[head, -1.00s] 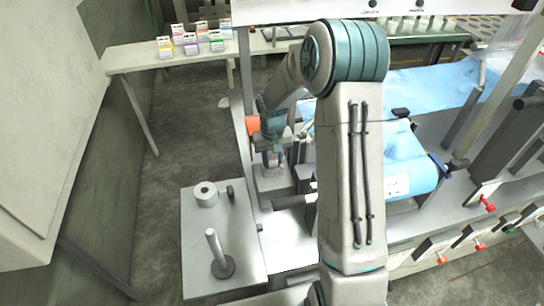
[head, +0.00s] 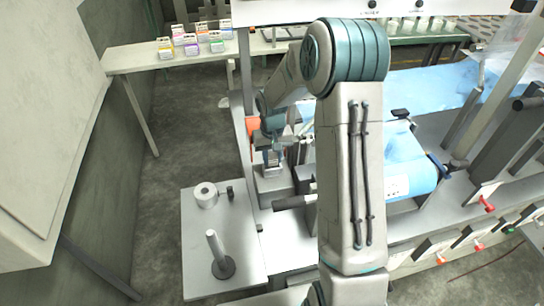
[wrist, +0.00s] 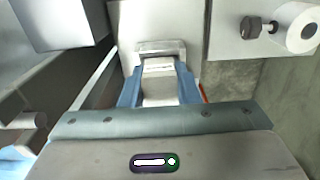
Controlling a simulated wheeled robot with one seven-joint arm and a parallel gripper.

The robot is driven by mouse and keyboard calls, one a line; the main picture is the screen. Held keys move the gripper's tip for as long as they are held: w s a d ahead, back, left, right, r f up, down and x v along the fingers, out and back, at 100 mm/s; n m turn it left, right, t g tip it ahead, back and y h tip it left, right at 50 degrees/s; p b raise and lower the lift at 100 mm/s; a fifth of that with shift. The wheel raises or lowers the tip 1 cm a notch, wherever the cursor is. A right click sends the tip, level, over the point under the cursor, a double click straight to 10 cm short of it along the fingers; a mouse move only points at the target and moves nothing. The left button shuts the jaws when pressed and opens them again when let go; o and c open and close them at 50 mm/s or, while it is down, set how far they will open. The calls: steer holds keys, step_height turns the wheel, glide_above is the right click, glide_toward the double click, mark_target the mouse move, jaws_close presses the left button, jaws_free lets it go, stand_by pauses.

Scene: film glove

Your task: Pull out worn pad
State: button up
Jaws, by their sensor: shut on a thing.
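My gripper (head: 272,163) is low at the machine's left end in the head view, over a grey block. In the wrist view my gripper (wrist: 160,95) has its two blue fingers shut on a pale, light-grey piece (wrist: 160,84), which I take to be the worn pad. A light metal top edge shows just beyond the fingertips. My arm hides part of the machine in the head view, and the pad's lower part and its seat cannot be made out.
A side plate (head: 192,265) at the front left bears a white roll (head: 205,195), a dark knob and an upright post (head: 215,248). Blue film (head: 410,165) lies right of my arm. A dark bar (head: 293,202) juts out below my gripper. Small boxes stand on the back table.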

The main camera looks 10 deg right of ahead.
mark_target(272, 154)
steer(key=shift+r, duration=0.1)
steer(key=shift+r+p, duration=1.55)
steer(key=shift+r, duration=0.8)
steer(key=shift+r, duration=0.1)
steer(key=shift+r+p, duration=0.85)
steer(key=shift+r, duration=0.55)
